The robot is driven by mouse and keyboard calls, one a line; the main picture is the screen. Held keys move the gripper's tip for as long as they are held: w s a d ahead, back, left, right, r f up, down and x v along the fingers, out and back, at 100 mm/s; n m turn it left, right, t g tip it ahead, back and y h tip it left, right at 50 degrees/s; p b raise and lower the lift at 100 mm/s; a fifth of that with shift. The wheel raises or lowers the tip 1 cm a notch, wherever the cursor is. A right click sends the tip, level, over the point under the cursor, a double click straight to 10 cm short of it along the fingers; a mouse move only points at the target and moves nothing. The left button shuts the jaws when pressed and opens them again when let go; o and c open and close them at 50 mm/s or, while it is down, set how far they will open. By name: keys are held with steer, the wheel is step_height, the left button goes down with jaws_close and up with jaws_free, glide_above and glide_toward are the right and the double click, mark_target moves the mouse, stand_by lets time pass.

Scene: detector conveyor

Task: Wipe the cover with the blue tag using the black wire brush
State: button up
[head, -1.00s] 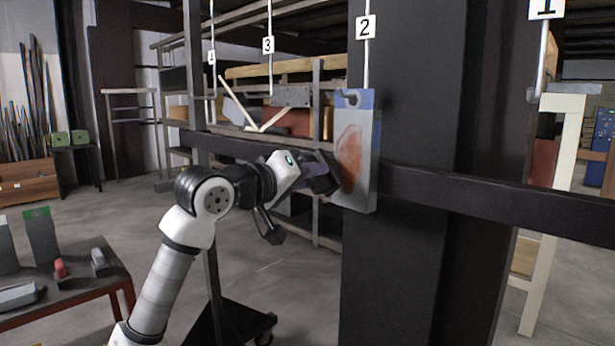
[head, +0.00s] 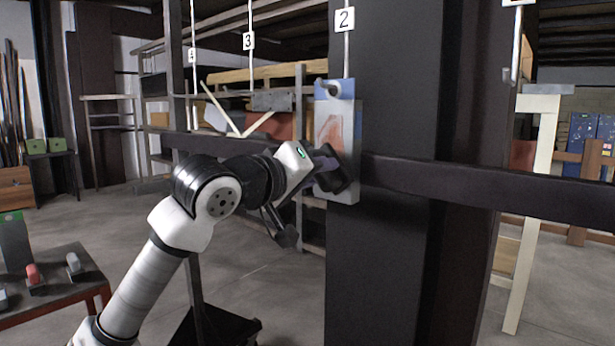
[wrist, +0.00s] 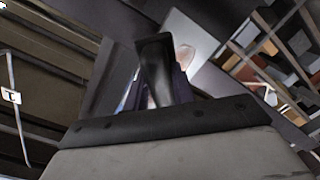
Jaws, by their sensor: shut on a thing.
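The cover with the blue tag (head: 347,92) is a grey upright panel hanging from the hook under sign 2. A faded reddish-brown patch (head: 334,127) shows on its face. My gripper (head: 332,174) is at the lower part of this face, shut on a dark thing that appears to be the black wire brush. The gripper and brush hide the lower part of the patch. Whether the bristles touch the cover is hard to tell. In the wrist view, a dark finger (wrist: 155,70) covers most of the brush, and a pale piece of the panel shows behind it.
A dark horizontal beam (head: 450,182) and a thick dark column (head: 385,250) stand behind the cover. Signs 3 and 4 hang farther left.

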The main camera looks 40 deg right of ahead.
mark_target(325, 150)
steer(key=shift+s, duration=0.6)
steer(key=shift+d+r+p, duration=0.15)
steer(key=shift+r+p, duration=0.4)
steer(key=shift+r, duration=0.45)
steer(key=shift+w+r+p, duration=0.9)
steer(key=shift+w+p, duration=0.75)
steer(key=shift+w, duration=2.15)
steer(key=shift+s+d+f+b, duration=0.1)
steer(key=shift+s+b, duration=2.05)
steer(key=shift+s, duration=1.6)
steer(key=shift+r+p, duration=0.75)
steer(key=shift+r, duration=0.3)
steer(key=shift+w+p, duration=0.9)
steer(key=shift+w, duration=0.95)
steer(key=shift+w+a+p, duration=0.15)
steer(key=shift+w+p, duration=0.35)
steer(key=shift+w, duration=0.45)
steer(key=shift+w+a+p, duration=0.1)
steer(key=shift+w+p, duration=0.35)
steer(key=shift+w, duration=0.5)
